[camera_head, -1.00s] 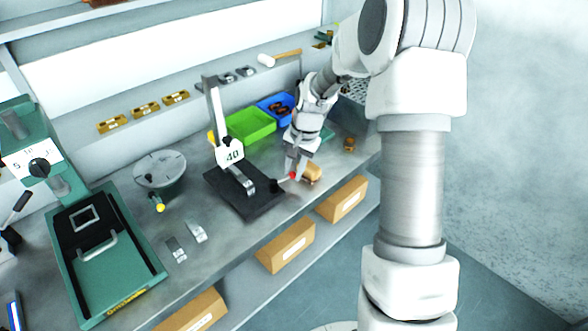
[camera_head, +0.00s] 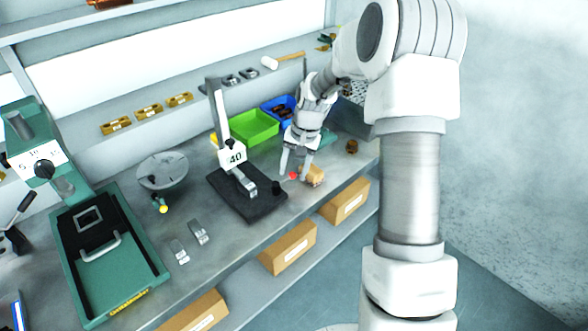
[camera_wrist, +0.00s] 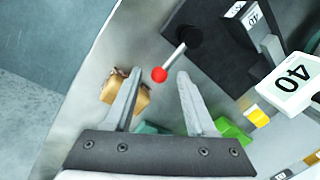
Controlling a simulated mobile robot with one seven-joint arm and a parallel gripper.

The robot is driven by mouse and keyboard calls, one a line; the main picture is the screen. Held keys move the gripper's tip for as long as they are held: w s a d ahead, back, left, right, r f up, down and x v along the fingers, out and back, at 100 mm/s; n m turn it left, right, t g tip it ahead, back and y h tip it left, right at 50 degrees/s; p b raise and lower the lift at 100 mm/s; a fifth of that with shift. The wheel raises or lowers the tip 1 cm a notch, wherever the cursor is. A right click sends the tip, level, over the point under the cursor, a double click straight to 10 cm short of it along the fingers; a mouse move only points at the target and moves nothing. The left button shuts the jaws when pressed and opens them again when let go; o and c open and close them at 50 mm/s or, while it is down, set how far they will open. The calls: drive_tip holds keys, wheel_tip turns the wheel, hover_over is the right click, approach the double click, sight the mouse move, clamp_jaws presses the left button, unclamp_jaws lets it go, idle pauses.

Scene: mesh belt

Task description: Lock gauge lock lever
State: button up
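The gauge lock lever is a short grey rod with a red ball end (camera_wrist: 160,74). In the wrist view it runs from a dark pivot knob (camera_wrist: 188,38) on the black gauge base (camera_wrist: 222,60). The red ball also shows in the head view (camera_head: 292,175), beside the base (camera_head: 258,205) of the gauge with its white "40" plate (camera_head: 232,156). My gripper (camera_wrist: 158,73) is open, its two fingers apart with the ball in view between their tips. I cannot tell whether either finger touches the ball.
A tan block-like object (camera_head: 313,175) lies just right of my fingers. A green bin (camera_head: 250,128) and a blue bin (camera_head: 272,110) stand behind. A round grey-topped device (camera_head: 162,172) and a green machine (camera_head: 105,260) are at left. Bench is clear around the metal clips (camera_head: 198,232).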

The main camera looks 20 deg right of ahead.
drive_tip(key=v, duration=1.7)
drive_tip(key=shift+r+p, duration=0.25)
drive_tip(key=shift+p, duration=0.2)
drive_tip(key=s+a+r+n+t+h, duration=0.1)
drive_tip(key=s+a+r+n, duration=0.2)
drive_tip(key=s, duration=0.4)
drive_tip(key=s+a+r+t+h, duration=0.1)
drive_tip(key=s+a+r, duration=0.1)
drive_tip(key=s+r, duration=0.3)
drive_tip(key=s+a+f+n+t, duration=0.2)
drive_tip(key=s, duration=1.3)
drive_tip(key=shift+f+n, duration=0.25)
drive_tip(key=shift+n, duration=0.15)
